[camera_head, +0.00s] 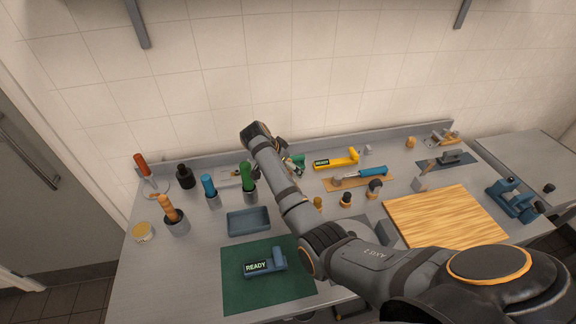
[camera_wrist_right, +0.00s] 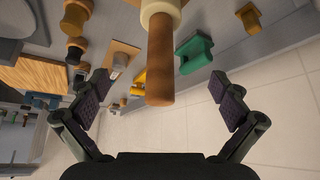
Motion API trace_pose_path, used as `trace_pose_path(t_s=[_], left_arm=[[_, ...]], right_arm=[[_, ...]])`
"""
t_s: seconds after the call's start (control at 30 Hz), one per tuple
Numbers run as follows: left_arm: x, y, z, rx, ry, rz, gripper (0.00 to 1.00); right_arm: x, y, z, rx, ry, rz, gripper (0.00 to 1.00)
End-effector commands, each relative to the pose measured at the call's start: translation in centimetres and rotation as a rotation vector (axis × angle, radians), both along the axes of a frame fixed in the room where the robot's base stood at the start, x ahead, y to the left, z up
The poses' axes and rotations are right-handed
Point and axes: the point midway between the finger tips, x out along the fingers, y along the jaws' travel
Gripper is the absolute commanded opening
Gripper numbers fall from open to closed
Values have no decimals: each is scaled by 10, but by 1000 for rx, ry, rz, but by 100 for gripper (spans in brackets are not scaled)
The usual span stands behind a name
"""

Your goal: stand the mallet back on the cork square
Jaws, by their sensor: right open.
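A tool with a round brown wooden handle (camera_wrist_right: 160,62) and a cream top end, which looks like the mallet, shows in the right wrist view. Its handle points into the gap between the fingers of my right gripper (camera_wrist_right: 158,88). The gripper is open, with clear space on both sides of the handle. In the head view my right arm reaches to the back of the bench and hides most of this tool. I cannot make out the cork square for sure; a tan board (camera_head: 344,184) lies under a blue-handled tool. My left gripper is out of view.
A green holder (camera_wrist_right: 195,52) stands close beside the handle. A yellow tool (camera_head: 336,161) and small wooden-topped items stand right of my arm. Left are upright tools in cups, a blue tray (camera_head: 249,232) and a green mat (camera_head: 235,294). The tiled wall (camera_head: 300,60) rises behind.

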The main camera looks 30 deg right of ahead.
Motion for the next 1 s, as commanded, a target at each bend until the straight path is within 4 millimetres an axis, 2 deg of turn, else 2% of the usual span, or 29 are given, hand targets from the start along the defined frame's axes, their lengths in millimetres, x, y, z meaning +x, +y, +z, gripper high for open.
trace_pose_path(t_s=[0.37,1.0], left_arm=[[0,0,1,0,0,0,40],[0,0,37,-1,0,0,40]], right_arm=[[0,0,1,0,0,0,100],[-5,19,33,1,1,1,100]])
